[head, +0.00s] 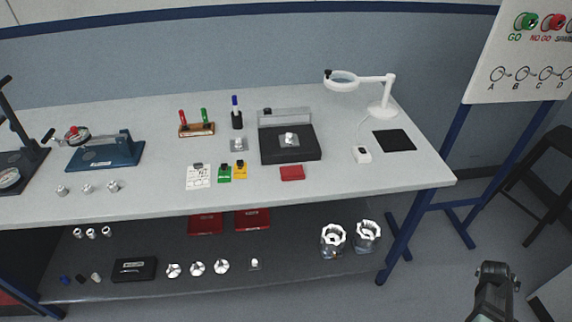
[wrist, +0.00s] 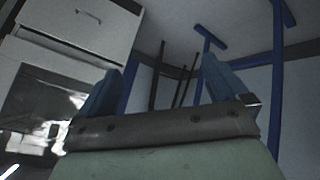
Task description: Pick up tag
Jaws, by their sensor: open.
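A green tag (head: 224,173) and a yellow tag (head: 240,169) lie side by side on the workbench, near its front middle. A white printed card (head: 199,176) with a dark clip lies just left of them. Round green (head: 525,22) and red (head: 552,22) tags hang on the board at the upper right, by the words GO and NO GO. Which one is the task's tag cannot be told. My gripper (wrist: 162,68) is open in the wrist view, with nothing between its blue fingers, far from the bench top. Part of my arm shows at the head view's lower right.
A black block fixture (head: 290,155) and a red item (head: 292,173) sit right of the tags. A white magnifier lamp (head: 380,105) stands at the back right. Blue bench legs (head: 404,230) and a dark stool (head: 545,150) are at the right. Drawers (wrist: 75,35) show in the wrist view.

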